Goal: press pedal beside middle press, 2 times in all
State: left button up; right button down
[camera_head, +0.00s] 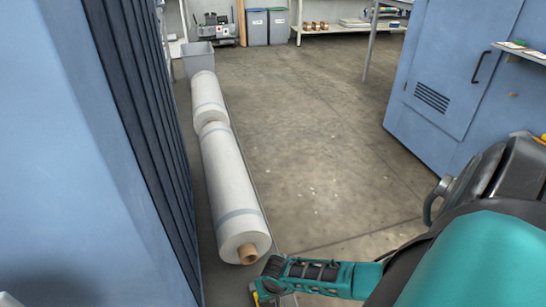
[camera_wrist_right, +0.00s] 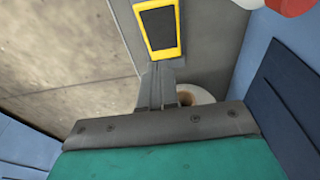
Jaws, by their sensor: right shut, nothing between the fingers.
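The pedal (camera_wrist_right: 160,28) shows in the right wrist view as a black pad in a yellow frame, on a grey strip of floor. My right gripper (camera_wrist_right: 158,72) is shut and empty, with its fingertips at the near edge of the pedal in that view. I cannot tell whether they touch it. In the head view my right gripper (camera_head: 264,286) is low in the middle, near the end of the white rolls. A small yellow edge shows beside it, and the rest of the pedal is hidden there.
A blue machine body (camera_head: 60,130) with dark ribbed panels fills the left. White rolls (camera_head: 226,175) lie along it, one with a brown core. A blue cabinet (camera_head: 445,80) stands at the right. The floor (camera_head: 310,130) between is clear. A grey bin (camera_head: 198,59) stands farther back.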

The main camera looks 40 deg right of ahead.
jog(key=f+b, duration=0.2)
jog(key=f, duration=0.1)
jog(key=w+f+b, duration=0.1)
jog(key=f+b, duration=0.1)
jog(key=f, duration=0.1)
jog(key=f+b, duration=0.2)
jog(key=f, duration=0.1)
jog(key=shift+w+d+f, duration=0.2)
jog(key=shift+d, duration=0.1)
jog(key=f+b, duration=0.2)
jog(key=f, duration=0.1)
jog(key=shift+s+a+f, duration=0.1)
jog(key=shift+s+a, duration=0.05)
jog(key=shift+s, duration=0.25)
pick_arm(q)
notch_tip(320, 180, down, 6)
jog(key=d, duration=0.2)
jog(key=shift+w+f+h+b, duration=0.2)
jog(key=shift+h+b, duration=0.1)
jog(key=shift+b, duration=0.15)
pick_arm(e)
jog(key=shift+s+a+f, duration=0.1)
jog(key=shift+f, duration=0.25)
pick_arm(q)
jog(key=shift+r, duration=0.1)
jog(key=shift+a, duration=0.1)
